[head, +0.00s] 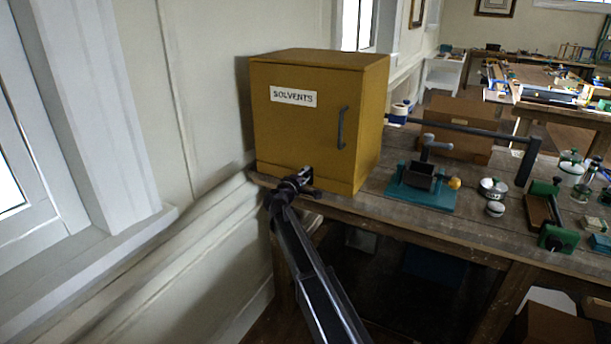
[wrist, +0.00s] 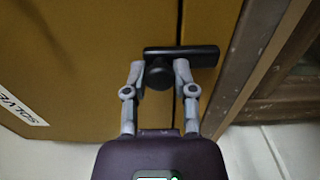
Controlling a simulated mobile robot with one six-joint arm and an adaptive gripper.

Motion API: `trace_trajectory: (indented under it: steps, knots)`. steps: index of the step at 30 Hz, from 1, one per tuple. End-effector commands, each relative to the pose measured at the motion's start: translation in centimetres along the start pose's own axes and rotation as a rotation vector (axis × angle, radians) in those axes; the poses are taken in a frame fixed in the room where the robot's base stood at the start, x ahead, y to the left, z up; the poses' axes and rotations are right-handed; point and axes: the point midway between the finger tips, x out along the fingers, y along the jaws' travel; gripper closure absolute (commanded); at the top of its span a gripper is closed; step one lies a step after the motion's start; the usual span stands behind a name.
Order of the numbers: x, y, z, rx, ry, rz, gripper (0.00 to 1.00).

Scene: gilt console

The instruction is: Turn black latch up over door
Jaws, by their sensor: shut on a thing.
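The yellow cabinet (head: 290,130) marked SOLVENTS stands on the wooden bench, its door (head: 310,140) closed, with a dark vertical handle (head: 341,128). My gripper (head: 303,180) is at the foot of the door front. In the wrist view, the black latch (wrist: 205,56) is a flat bar with a round knob, lying across the seam between the door and the strip beside it. My gripper (wrist: 160,72) is shut on the latch, one finger on each side of the knob. In the head view my gripper mostly hides the latch.
A teal-based vise (head: 422,195) and a long dark bar (head: 460,128) are right of the cabinet, with several small jars and green tools further right. A white wall with a ledge runs close on the left. The bench edge (head: 400,235) is below.

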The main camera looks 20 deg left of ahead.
Motion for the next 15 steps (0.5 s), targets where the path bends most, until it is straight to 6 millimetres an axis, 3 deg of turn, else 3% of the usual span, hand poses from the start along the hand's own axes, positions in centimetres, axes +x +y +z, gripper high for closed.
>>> trace_trajectory:
  steps: [6,7,9,10,15]
  knots:
    - [0.09,0.03,-0.06,-0.001,0.001,0.001,1.00]
    - [0.09,0.03,-0.06,-0.001,0.001,0.001,0.56]
    - [0.08,0.03,-0.06,0.000,0.001,0.001,0.35]
    - [0.08,0.03,-0.06,0.000,0.001,0.001,0.31]
    - [0.05,0.03,-0.04,0.000,0.001,0.001,0.31]
